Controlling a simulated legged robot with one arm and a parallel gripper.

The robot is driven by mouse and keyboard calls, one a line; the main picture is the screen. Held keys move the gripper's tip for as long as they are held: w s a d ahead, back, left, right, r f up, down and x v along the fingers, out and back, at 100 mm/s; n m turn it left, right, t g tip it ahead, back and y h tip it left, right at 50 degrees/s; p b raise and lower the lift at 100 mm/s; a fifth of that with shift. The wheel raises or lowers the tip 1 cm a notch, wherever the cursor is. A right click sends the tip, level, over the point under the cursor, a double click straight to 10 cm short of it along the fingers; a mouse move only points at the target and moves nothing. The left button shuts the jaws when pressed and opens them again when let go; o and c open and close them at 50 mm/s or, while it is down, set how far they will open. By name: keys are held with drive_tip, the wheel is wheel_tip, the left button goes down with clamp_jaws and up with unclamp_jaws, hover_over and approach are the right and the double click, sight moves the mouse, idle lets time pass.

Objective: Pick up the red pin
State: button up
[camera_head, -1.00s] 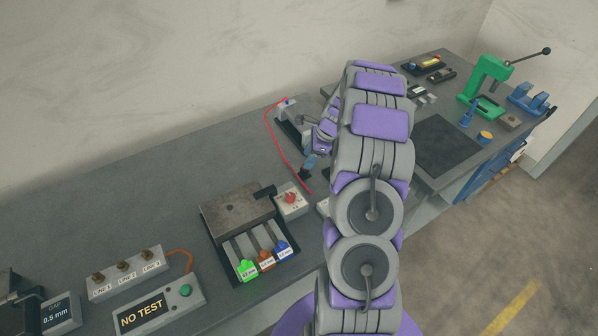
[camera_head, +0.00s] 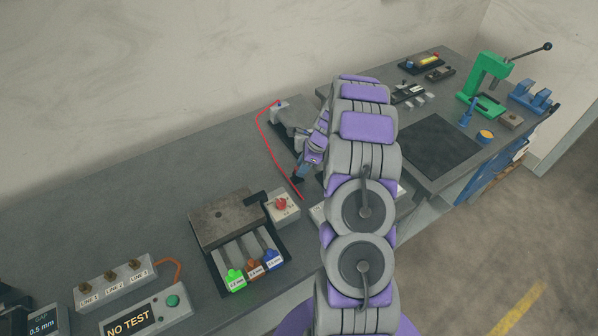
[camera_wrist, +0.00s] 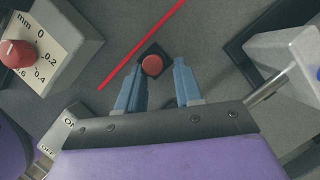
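The red pin (camera_wrist: 152,66) shows in the wrist view as a round red head on a small dark square piece, just beyond and between my fingertips. My gripper (camera_wrist: 160,75) is open, with its two blue-grey fingers apart and nothing clearly held between them. In the head view my gripper (camera_head: 297,178) is low over the bench beside the end of the thin red line. The pin cannot be made out in the head view; my arm covers part of that area.
A thin red line (camera_wrist: 140,46) runs close by the pin. A box with a red knob (camera_head: 281,204) stands near my gripper, left of it in the wrist view. A grey block on a dark base (camera_wrist: 285,55) is to the right. A tray with coloured tags (camera_head: 254,268) lies nearer.

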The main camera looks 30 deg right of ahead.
drive_tip(key=shift+d, duration=0.15)
drive_tip(key=shift+c, duration=0.7)
drive_tip(key=shift+a+r, duration=0.1)
drive_tip(key=shift+a, duration=0.1)
drive_tip(key=shift+c, duration=0.8)
drive_tip(key=shift+w+a+r, duration=0.1)
drive_tip(key=shift+a+r, duration=0.05)
drive_tip(key=shift+a, duration=1.1)
clamp_jaws()
drive_tip(key=shift+d, duration=0.7)
wheel_tip(320, 180, up, 4)
drive_tip(key=shift+a+f+p, duration=0.1)
drive_tip(key=shift+f+p, duration=0.05)
drive_tip(key=shift+p, duration=0.4)
drive_tip(key=s, duration=0.5)
drive_tip(key=s+p, duration=0.1)
drive_tip(key=s, duration=0.4)
drive_tip(key=s+r, duration=0.1)
drive_tip(key=s, duration=0.5)
drive_tip(key=shift+s+a+r+p, duration=0.1)
drive_tip(key=shift+a+p, duration=0.05)
drive_tip(key=shift+p, duration=0.25)
